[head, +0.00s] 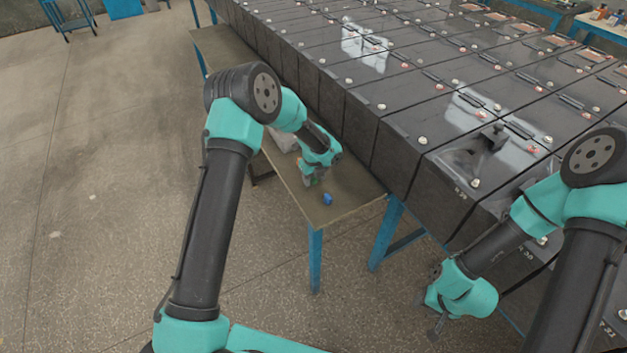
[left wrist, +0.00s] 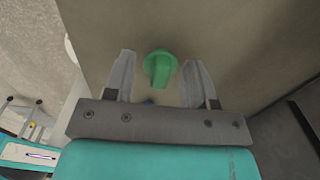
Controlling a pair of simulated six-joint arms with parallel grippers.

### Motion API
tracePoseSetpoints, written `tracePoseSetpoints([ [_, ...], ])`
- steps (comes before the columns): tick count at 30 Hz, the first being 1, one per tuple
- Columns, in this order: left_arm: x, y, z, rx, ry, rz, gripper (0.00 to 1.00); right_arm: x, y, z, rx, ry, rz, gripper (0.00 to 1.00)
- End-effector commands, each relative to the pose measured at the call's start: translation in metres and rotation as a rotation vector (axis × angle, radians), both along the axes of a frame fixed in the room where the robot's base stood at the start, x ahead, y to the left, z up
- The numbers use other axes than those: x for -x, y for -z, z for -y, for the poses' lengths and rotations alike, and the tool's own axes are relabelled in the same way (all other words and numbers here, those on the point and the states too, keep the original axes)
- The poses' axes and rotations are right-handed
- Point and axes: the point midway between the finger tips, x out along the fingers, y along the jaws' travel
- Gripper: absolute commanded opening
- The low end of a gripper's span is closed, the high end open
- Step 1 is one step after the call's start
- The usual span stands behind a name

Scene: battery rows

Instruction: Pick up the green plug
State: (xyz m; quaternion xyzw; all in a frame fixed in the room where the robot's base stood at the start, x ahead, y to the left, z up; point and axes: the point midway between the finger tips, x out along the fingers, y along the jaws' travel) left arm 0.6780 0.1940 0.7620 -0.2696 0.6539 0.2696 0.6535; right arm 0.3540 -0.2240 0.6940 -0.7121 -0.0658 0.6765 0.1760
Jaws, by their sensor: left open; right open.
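The green plug (left wrist: 160,68) stands on the side table, between and slightly beyond the two open fingers of my left gripper (left wrist: 158,80) in the left wrist view. The fingers are apart from it on both sides. In the head view my left gripper (head: 311,180) is low over the table, and only a bit of the green plug shows there beside the fingers. My right gripper (head: 436,326) hangs at the lower right, away from the table, and nothing shows in it.
A small blue plug (head: 327,199) lies on the table (head: 350,195) close to my left gripper. A pale object (head: 284,138) lies behind my left wrist. Rows of black batteries (head: 400,150) rise along the table's right side. The table's front end is clear.

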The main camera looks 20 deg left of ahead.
Motion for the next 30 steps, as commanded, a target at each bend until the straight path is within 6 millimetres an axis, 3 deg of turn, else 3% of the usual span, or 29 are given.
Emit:
tracePoseSetpoints([
  [16, -0.0001, 0.0033, -0.0001, 0.000, 0.000, 0.000, 0.50, 0.0000, 0.0000, 0.0000, 0.000, 0.000, 0.000, 0.43],
  [27, -0.0001, 0.0033, -0.0001, 0.000, 0.000, 0.000, 0.14, 0.0000, 0.0000, 0.0000, 0.000, 0.000, 0.000, 0.43],
  [30, -0.0001, 0.0033, -0.0001, 0.000, 0.000, 0.000, 0.12, 0.0000, 0.0000, 0.0000, 0.000, 0.000, 0.000, 0.43],
])
